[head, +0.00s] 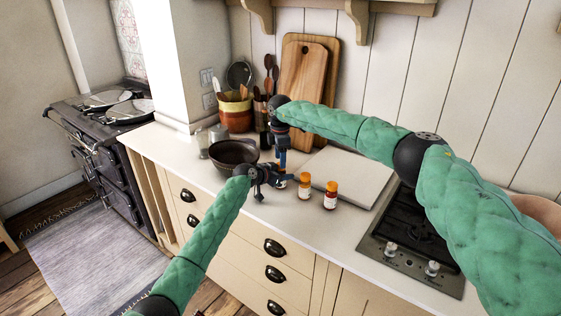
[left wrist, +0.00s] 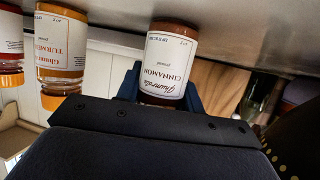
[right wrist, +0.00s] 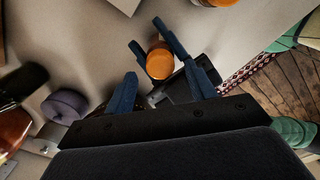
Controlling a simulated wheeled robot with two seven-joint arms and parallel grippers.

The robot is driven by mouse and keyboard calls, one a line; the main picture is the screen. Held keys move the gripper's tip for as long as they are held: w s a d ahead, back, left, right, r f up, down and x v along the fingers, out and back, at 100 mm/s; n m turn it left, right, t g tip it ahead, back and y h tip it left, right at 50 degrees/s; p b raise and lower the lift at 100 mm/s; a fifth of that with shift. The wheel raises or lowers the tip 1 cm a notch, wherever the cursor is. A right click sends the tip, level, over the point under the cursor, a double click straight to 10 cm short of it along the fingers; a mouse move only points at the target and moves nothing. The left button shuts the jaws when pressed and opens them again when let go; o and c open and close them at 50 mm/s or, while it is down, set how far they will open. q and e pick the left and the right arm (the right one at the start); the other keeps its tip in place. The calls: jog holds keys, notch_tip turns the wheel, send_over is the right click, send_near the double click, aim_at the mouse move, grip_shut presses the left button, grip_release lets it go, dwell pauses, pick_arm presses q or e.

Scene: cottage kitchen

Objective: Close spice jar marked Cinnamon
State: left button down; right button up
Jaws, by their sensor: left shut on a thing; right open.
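The jar labelled Cinnamon (left wrist: 165,68) stands on the counter between the blue fingers of my left gripper (head: 279,178), which is shut on its sides. In the left wrist view the picture is upside down and the jar's top is hidden behind the gripper. In the right wrist view an orange-brown round cap (right wrist: 160,63) shows on top, between the left gripper's fingers. I cannot tell whether it is fully seated. My right gripper (head: 281,153) is open and points down just above the jar, and its fingers (right wrist: 165,85) are apart and empty around the cap's near side.
Two other capped jars (head: 305,186) (head: 330,195) stand close on the right; one is labelled Turmeric (left wrist: 60,45). A pale board (head: 345,175) lies behind, and a gas hob (head: 420,240) is further right.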

jog(key=shift+r, duration=1.3)
jog(key=shift+n, duration=0.3)
jog(key=shift+c, duration=0.3)
